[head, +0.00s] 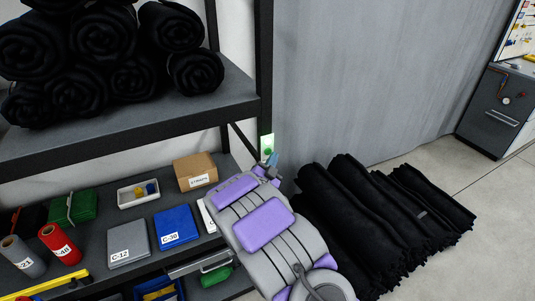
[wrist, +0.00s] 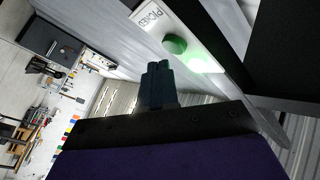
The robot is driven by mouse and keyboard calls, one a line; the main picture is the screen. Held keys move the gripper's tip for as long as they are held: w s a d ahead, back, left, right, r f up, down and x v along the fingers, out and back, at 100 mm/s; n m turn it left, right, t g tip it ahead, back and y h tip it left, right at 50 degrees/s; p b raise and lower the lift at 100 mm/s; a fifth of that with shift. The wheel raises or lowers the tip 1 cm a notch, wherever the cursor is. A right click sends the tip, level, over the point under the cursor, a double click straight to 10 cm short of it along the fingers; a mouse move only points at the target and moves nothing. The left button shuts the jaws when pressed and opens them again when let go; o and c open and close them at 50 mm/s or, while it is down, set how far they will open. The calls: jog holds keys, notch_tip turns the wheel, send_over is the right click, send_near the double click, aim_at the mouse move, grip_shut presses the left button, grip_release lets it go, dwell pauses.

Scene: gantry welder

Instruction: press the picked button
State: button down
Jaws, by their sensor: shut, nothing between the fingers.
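The picked button is a round green button (wrist: 174,44) on a white plate marked "PICKED" (wrist: 152,18), fixed to a dark post and lit with a green glow. In the head view the green-lit button plate (head: 266,145) shows on the shelf post, partly hidden behind my gripper. My gripper (head: 271,160) is shut and empty, its fingertips just below the plate in the head view. In the wrist view the closed fingertips (wrist: 157,70) lie below and slightly left of the button. I cannot tell whether they touch the plate.
The shelf post (head: 265,60) and upper shelf (head: 130,110) with black rolls (head: 110,35) are close on the left. The lower shelf holds a cardboard box (head: 195,171), a blue folder (head: 176,226) and red roll (head: 60,245).

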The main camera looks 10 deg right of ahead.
jog(key=s+b, duration=0.1)
jog(key=s, duration=0.1)
jog(key=s+d+b, duration=0.2)
jog(key=s, duration=0.1)
jog(key=shift+s, duration=0.3)
jog(key=s+a+n+g+y, duration=0.35)
jog(key=s+g+y, duration=0.2)
jog(key=s, duration=0.45)
jog(key=s+a+n+g+y, duration=0.2)
jog(key=s+n+g+y, duration=0.3)
jog(key=s, duration=0.6)
jog(key=s+d+r+n+g+h, duration=0.1)
jog(key=s+g, duration=0.3)
jog(key=s, duration=1)
jog(key=s+d+r+n+g, duration=0.2)
jog(key=s+d+n+g, duration=0.1)
jog(key=s, duration=1.1)
jog(key=shift+s+d+g+h, duration=0.2)
jog(key=shift+d+g+h, duration=0.2)
jog(key=shift+g, duration=0.45)
